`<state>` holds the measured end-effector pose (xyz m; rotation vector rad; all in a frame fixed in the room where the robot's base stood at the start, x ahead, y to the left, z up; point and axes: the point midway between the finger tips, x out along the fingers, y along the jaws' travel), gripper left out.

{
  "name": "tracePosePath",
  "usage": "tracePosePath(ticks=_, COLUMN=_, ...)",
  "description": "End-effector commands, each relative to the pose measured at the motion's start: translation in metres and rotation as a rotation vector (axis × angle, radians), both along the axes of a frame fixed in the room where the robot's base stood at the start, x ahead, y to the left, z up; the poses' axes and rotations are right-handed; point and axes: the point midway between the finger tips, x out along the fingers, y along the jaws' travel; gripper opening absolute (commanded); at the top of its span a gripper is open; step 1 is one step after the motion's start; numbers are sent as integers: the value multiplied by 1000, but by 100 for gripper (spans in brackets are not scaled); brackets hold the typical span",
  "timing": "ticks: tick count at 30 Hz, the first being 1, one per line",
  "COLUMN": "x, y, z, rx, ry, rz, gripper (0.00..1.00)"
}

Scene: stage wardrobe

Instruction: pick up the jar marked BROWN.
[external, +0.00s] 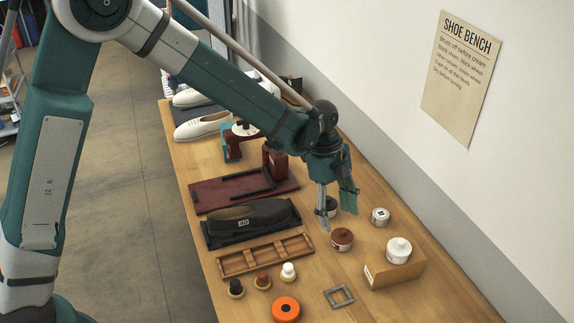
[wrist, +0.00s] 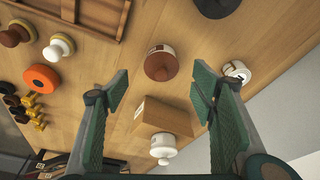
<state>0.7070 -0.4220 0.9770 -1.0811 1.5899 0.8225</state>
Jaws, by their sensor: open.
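A jar with a brown lid (external: 342,238) stands upright on the bench, and it also shows in the wrist view (wrist: 161,63). Its label is too small to read. My gripper (external: 341,213) is open and empty, pointing down above the bench, just behind this jar in the external view. In the wrist view my gripper (wrist: 160,88) has its two fingers spread wide, with the brown-lidded jar ahead between them, clear of both. A dark-lidded jar (external: 332,207) is partly hidden behind my fingers. A pale-lidded jar (external: 380,216) stands to the right.
The wall borders the right.

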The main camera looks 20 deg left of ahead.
Motion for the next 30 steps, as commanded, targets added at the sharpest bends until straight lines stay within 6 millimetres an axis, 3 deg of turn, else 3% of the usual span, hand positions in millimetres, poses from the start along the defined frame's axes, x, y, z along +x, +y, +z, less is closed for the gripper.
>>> tracePosePath(ticks=14, x=0, y=-4, z=-4, rx=-2, ry=2, rz=-16, gripper=57)
tracePosePath(ticks=30, x=-2, y=-11, z=-28, rx=-2, ry=2, rz=-16, gripper=57)
